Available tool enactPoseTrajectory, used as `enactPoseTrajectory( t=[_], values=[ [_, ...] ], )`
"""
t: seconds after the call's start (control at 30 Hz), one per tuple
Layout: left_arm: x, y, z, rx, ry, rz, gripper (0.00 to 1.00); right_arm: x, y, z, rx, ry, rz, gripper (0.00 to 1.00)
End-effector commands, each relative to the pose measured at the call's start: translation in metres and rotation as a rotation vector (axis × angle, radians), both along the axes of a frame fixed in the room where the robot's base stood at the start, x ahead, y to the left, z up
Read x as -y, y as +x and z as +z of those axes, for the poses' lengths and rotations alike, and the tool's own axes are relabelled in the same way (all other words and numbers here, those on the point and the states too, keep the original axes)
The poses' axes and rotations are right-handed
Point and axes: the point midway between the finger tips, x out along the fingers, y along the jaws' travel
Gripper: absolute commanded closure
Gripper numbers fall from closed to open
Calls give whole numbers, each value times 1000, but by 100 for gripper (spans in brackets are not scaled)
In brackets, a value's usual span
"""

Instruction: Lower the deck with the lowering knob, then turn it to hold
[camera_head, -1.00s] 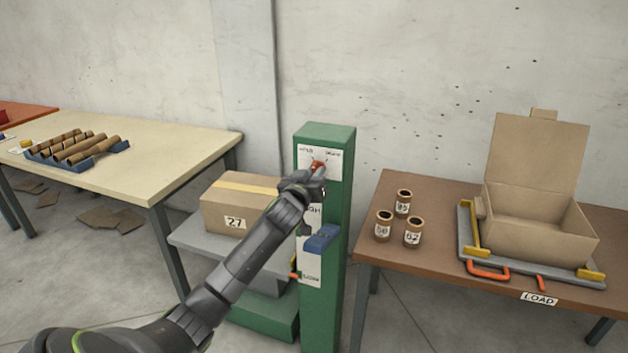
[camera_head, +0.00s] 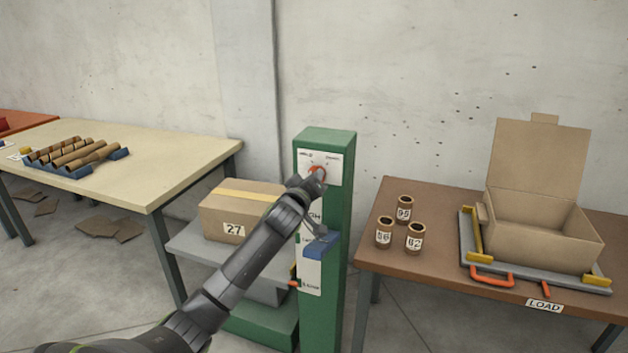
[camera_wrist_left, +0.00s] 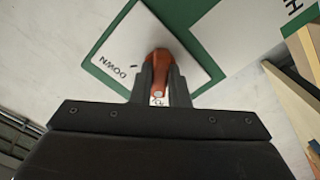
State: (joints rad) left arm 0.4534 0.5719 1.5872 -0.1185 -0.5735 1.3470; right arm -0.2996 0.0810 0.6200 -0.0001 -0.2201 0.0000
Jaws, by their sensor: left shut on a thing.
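The red lowering knob (camera_wrist_left: 158,62) sits on a white plate (camera_wrist_left: 125,60) with a "DOWN" label beside it. My left gripper (camera_wrist_left: 161,88) is shut on the knob, one dark finger on each side of its handle. Another label between the fingers is partly hidden. In the head view the knob (camera_head: 316,170) is near the top of the green post (camera_head: 335,215), and my left gripper (camera_head: 315,180) covers part of it. The grey deck (camera_head: 187,242) stands left of the post, carrying a carton marked 27 (camera_head: 222,213). My right gripper is out of view.
A brown table (camera_head: 430,265) on the right holds several tubes and an open box (camera_head: 540,240). A cream table (camera_head: 170,160) with a tube tray is on the left.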

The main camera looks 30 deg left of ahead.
Motion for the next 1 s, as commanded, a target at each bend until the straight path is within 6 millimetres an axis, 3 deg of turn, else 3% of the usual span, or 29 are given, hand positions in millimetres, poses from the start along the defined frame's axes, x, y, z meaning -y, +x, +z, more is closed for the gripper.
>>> enactPoseTrajectory(
  t=[0.3, 0.33, 0.5, 0.8, 1.0],
  values=[
    [0, 0, -1, -2, -8, 0, 100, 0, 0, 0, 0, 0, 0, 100],
    [0, 0, -1, -2, -8, 0, 83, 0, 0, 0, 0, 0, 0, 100],
    [0, 0, -1, -1, -5, -1, 64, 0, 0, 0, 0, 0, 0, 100],
    [0, -1, 0, 0, -3, -1, 64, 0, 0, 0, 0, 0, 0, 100],
    [4, -17, -1, 0, -2, -1, 64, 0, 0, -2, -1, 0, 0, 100]
  ],
)
